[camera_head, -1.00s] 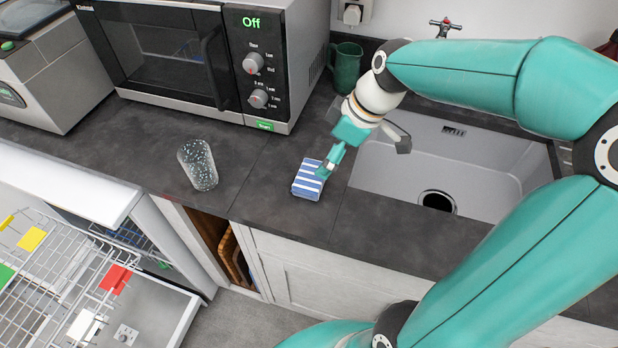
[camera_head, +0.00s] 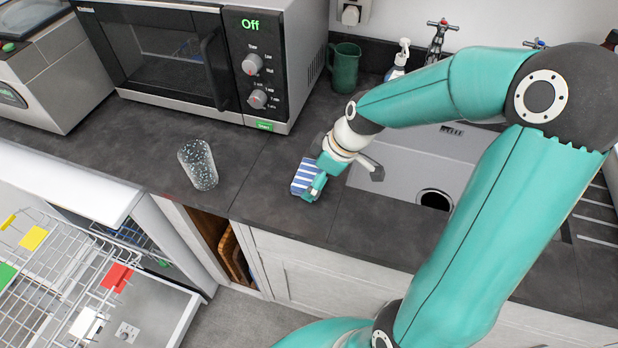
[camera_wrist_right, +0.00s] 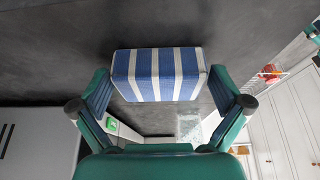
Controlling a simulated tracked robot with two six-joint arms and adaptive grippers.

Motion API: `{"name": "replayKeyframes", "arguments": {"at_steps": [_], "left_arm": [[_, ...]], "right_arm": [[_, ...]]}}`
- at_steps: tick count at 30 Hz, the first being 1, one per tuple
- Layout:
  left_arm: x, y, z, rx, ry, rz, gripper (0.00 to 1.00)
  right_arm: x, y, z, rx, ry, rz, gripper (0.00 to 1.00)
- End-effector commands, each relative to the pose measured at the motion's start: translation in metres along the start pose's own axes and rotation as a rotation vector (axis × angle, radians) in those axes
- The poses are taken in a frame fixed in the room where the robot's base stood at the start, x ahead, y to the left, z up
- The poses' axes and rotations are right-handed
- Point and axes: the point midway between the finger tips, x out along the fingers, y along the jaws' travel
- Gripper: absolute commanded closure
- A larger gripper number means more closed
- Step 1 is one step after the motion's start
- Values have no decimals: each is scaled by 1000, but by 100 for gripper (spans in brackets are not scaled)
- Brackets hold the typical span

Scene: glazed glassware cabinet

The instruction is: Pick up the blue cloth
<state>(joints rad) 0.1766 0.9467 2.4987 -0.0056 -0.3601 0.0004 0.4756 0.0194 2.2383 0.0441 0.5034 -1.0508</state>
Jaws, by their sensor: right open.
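The blue cloth (camera_head: 306,178) is a folded block with blue and white stripes. It lies on the dark counter left of the sink. My right gripper (camera_head: 322,178) is over its right side in the head view and hides part of it. In the right wrist view the cloth (camera_wrist_right: 158,75) lies ahead, between the two spread fingers of the right gripper (camera_wrist_right: 165,93). There is a gap on both sides, and the gripper is open and empty. My left gripper is not in view.
A speckled glass (camera_head: 198,164) stands on the counter to the left. A microwave (camera_head: 200,60) marked "Off" stands behind, with a green mug (camera_head: 344,68) beside it. The sink (camera_head: 400,172) is to the right. An open dishwasher rack (camera_head: 60,270) is at lower left.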

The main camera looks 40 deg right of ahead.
Motion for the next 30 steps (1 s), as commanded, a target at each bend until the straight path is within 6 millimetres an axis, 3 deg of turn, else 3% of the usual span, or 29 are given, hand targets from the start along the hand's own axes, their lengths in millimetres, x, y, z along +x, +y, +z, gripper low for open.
{"name": "replayKeyframes", "arguments": {"at_steps": [2, 9, 22, 30], "left_arm": [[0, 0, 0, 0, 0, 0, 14], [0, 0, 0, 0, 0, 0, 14], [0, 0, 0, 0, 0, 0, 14], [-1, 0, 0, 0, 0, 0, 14]], "right_arm": [[0, 0, 0, 0, 0, 0, 3], [0, 0, 0, 1, 0, 0, 43], [-9, 1, -4, 0, 1, 2, 45], [-47, 1, -20, -2, 5, 6, 45]]}}
